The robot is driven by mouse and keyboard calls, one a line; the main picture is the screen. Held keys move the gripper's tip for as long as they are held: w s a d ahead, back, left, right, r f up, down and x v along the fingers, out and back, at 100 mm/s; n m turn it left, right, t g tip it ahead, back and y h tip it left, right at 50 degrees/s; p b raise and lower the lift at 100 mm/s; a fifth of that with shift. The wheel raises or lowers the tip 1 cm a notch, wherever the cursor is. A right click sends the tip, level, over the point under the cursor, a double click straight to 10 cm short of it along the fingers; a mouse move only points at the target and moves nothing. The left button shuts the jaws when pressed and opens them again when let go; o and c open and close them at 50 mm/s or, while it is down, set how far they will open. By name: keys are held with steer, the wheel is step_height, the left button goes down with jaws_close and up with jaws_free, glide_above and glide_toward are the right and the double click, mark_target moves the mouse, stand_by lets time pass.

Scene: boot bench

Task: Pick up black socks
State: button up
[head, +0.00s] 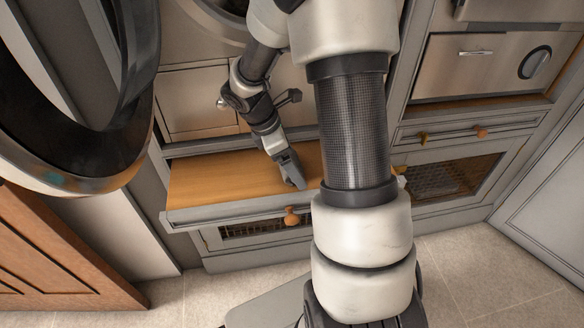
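My gripper (294,178) points down over the wooden surface of a pulled-out drawer or bench (215,182), close to its front edge. Its dark fingers are small here, and I cannot tell whether they are open or shut. I cannot make out any black socks. My own arm covers the right part of the drawer and what lies behind it. The visible wooden surface left of my gripper looks bare.
A round wooden knob (291,216) sticks out of the drawer front. To the right are a closed drawer (455,136), a mesh-fronted compartment (445,178) and a metal-fronted unit (470,66). An orange-brown wooden panel (50,250) stands at lower left. Tiled floor (480,270) is clear at lower right.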

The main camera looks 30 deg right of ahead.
steer(key=shift+c, duration=0.4)
steer(key=c, duration=1.1)
steer(key=shift+o, duration=0.2)
steer(key=shift+r, duration=0.15)
